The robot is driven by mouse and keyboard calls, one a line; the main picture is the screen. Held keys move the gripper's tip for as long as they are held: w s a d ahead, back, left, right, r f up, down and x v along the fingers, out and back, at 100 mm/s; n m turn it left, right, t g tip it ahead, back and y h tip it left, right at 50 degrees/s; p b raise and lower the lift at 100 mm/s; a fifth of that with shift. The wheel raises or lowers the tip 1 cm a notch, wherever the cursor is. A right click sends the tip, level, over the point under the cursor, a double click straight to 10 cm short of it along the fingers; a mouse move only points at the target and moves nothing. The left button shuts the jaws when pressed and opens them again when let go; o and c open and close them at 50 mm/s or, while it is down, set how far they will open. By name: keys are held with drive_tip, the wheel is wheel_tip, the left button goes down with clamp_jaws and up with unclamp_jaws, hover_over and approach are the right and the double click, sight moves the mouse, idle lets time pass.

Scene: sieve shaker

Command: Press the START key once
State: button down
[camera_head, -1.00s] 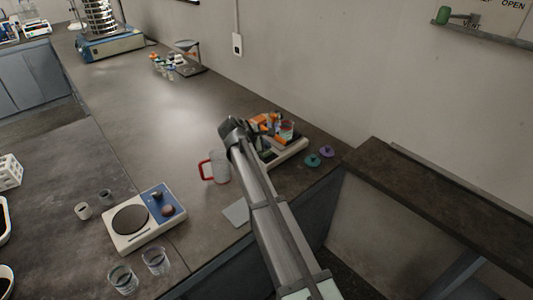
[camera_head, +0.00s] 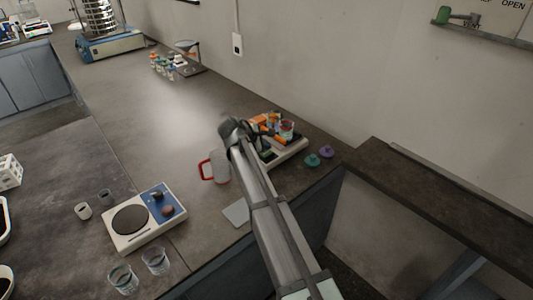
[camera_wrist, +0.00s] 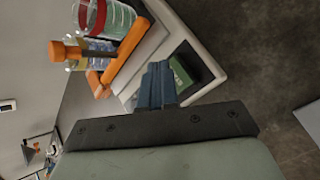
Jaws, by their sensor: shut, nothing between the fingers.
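A white bench device (camera_head: 289,153) with orange clamps (camera_head: 258,119) and clear vessels (camera_head: 287,131) on top stands at the right end of the bench, partly behind my arm. In the wrist view, its pale housing (camera_wrist: 201,48) has a dark panel with a green display (camera_wrist: 181,75). My gripper (camera_wrist: 158,84) is shut and empty, its blue fingers in front of this panel and overlapping the display. I cannot tell whether they touch it. No START label is readable, and the fingers hide part of the panel. The sieve shaker (camera_head: 112,46) stands far off at the upper left.
A red-handled beaker (camera_head: 220,167) stands just left of my arm. A white hotplate-like device (camera_head: 145,218) and glass beakers (camera_head: 155,261) are at the lower left. Purple (camera_head: 326,151) and teal (camera_head: 312,160) caps lie right of the device. The middle bench is clear.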

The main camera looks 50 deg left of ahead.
drive_tip(key=shift+f, duration=0.2)
drive_tip(key=shift+f, duration=0.2)
